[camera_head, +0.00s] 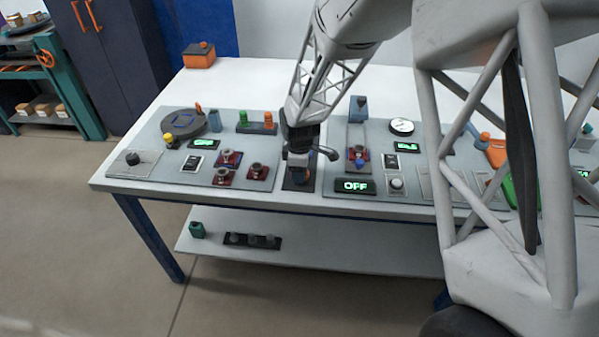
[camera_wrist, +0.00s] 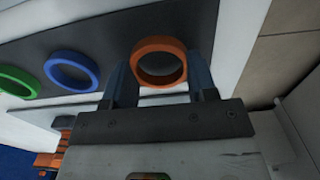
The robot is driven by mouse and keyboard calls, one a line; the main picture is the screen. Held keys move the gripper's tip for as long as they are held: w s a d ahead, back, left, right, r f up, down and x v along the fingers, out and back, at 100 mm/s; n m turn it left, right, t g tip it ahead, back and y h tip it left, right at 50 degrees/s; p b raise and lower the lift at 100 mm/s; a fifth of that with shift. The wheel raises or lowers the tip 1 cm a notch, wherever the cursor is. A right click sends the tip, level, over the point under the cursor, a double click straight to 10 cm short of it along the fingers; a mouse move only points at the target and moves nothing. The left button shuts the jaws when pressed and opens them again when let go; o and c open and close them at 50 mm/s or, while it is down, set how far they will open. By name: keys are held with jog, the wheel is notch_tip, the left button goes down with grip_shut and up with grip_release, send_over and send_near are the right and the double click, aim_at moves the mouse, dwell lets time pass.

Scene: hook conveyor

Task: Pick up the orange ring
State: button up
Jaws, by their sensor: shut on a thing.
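The orange ring (camera_wrist: 158,44) is in the wrist view, at the top middle. My gripper (camera_wrist: 162,65) has one finger on each side of the ring, and the fingers are shut on it. The ring is over or on a dark strip (camera_wrist: 110,32); I cannot tell whether it is lifted.
A blue ring (camera_wrist: 72,87) and a green ring (camera_wrist: 20,69) are left of the orange ring on the dark strip. In the head view, red blocks (camera_head: 228,158) are left of my gripper and an OFF display (camera_head: 355,186) is to its right.

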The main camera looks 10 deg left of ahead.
jog(key=shift+r, duration=0.45)
notch_tip(320, 180, up, 2)
jog(key=shift+r, duration=0.1)
jog(key=s+d, duration=0.3)
jog(key=s, duration=0.4)
jog(key=s+d+r, duration=0.1)
jog(key=s+d, duration=0.2)
jog(key=s, duration=0.5)
jog(key=shift+w, duration=0.1)
jog(key=w+a+r+n, duration=0.1)
jog(key=w+a, duration=0.5)
jog(key=a, duration=0.4)
jog(key=w+a+r+n, duration=0.1)
jog(key=w+a, duration=0.6)
jog(key=a, duration=0.3)
jog(key=w+a+r, duration=0.2)
jog(key=w+a, duration=0.4)
jog(key=a, duration=0.4)
jog(key=shift+w+n, duration=0.4)
jog(key=shift+f, duration=0.2)
